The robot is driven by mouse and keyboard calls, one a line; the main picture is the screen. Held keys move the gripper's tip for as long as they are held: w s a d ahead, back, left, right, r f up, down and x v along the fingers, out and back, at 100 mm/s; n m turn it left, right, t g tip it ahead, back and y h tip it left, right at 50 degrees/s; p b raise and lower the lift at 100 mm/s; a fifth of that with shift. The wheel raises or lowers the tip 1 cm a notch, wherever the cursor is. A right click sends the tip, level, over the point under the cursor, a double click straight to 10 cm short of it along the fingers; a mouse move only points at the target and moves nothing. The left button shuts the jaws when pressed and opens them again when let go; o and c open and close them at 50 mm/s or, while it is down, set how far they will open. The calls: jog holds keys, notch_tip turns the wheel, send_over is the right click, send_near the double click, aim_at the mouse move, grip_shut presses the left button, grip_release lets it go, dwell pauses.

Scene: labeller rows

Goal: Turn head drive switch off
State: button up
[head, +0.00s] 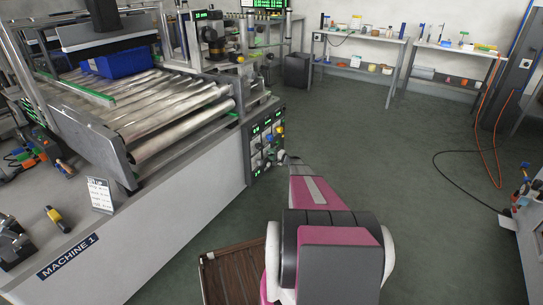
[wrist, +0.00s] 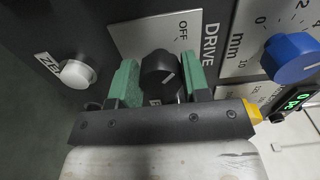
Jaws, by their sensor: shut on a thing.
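The head drive switch (wrist: 158,72) is a black knob on a pale plate marked "DRIVE" and "OFF" in the wrist view. The lower part of the plate is hidden behind the gripper. In the head view, my arm reaches to the control panel (head: 256,150) at the machine's end, and the knob cannot be made out there.
A white button (wrist: 77,74) lies left of the knob. A blue dial (wrist: 291,57) on an mm scale, a yellow part (wrist: 251,111) and a green display (wrist: 299,99) are close on the right. In the head view, the roller machine (head: 190,195) stands left; green floor (head: 400,170) is open right.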

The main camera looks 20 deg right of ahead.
jog(key=shift+s, duration=0.1)
dwell(0.3)
jog(key=o, duration=0.9)
jog(key=shift+o, duration=0.2)
jog(key=v, duration=1)
jog(key=shift+s+d, duration=0.3)
